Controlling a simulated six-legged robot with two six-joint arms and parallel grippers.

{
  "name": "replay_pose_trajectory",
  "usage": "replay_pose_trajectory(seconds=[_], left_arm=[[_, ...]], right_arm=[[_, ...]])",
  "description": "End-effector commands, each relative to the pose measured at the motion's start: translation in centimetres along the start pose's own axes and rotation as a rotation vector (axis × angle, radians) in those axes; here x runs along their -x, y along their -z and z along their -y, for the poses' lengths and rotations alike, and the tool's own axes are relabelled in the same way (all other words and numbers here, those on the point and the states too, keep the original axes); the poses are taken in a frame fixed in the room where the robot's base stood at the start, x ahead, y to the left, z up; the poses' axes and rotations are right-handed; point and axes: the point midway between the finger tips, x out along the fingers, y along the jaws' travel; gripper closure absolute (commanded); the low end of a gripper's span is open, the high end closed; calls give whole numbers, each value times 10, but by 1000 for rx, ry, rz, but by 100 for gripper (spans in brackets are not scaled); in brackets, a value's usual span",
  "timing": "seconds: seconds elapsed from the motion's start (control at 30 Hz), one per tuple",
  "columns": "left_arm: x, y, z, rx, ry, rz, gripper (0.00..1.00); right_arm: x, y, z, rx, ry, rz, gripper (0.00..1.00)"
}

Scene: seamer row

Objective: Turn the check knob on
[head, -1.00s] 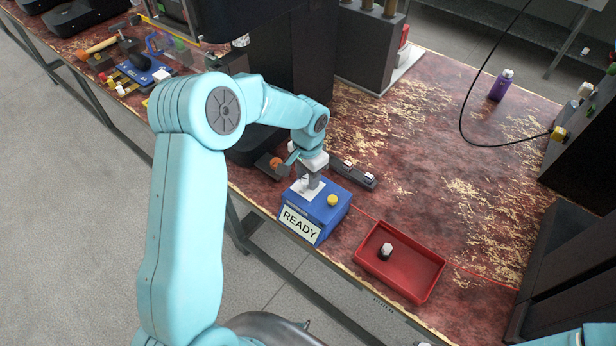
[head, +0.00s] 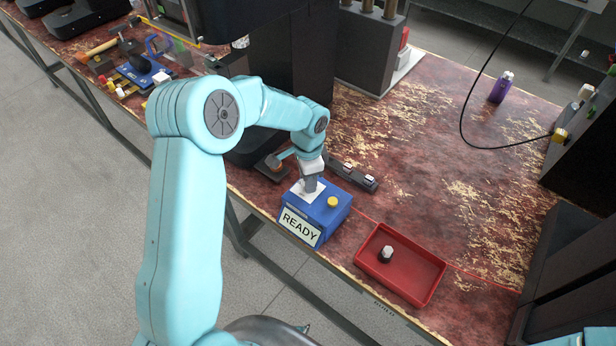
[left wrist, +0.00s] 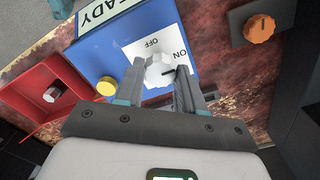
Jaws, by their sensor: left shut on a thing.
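The check knob (left wrist: 158,73) is a small white faceted knob on a white plate marked OFF and ON, on top of a blue box (head: 325,215). The box's front carries a READY sign (head: 300,226). My left gripper (head: 310,187) reaches down onto the plate and hides the knob in the head view. In the left wrist view its two fingers (left wrist: 160,80) are shut on the knob, one on each side. A dark mark on the knob points to the right, towards the ON side. My right gripper is not in view.
A yellow button (head: 332,202) sits on the box beside the plate. A red tray (head: 425,278) with a black-and-white knob (head: 386,252) lies to the right. An orange knob (left wrist: 261,28) is on a dark block nearby. A purple bottle (head: 501,87) stands at the back.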

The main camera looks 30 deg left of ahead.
Motion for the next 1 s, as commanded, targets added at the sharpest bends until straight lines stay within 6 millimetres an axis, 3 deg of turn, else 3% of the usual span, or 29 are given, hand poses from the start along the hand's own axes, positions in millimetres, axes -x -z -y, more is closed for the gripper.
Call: replay_pose_trajectory(seconds=[0.23, 0.27, 0.3, 0.33, 0.6, 0.73, 0.87, 1.0], left_arm=[[2, 1, 1, -1, 5, -3, 92], [2, 1, 1, -1, 5, -3, 55], [2, 0, 1, -1, 5, -3, 42], [2, 0, 1, -1, 4, -2, 37], [1, 0, 1, 0, 2, -1, 37], [10, 1, 1, 0, 5, -3, 37], [36, 1, 1, 0, 7, -6, 37], [74, 1, 1, 0, 8, -7, 37]], right_arm=[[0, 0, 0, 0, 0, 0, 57], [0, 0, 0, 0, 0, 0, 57], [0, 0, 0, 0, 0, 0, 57], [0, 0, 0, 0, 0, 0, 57], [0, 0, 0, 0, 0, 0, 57], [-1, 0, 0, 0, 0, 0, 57], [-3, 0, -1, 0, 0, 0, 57], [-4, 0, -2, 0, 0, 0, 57]])
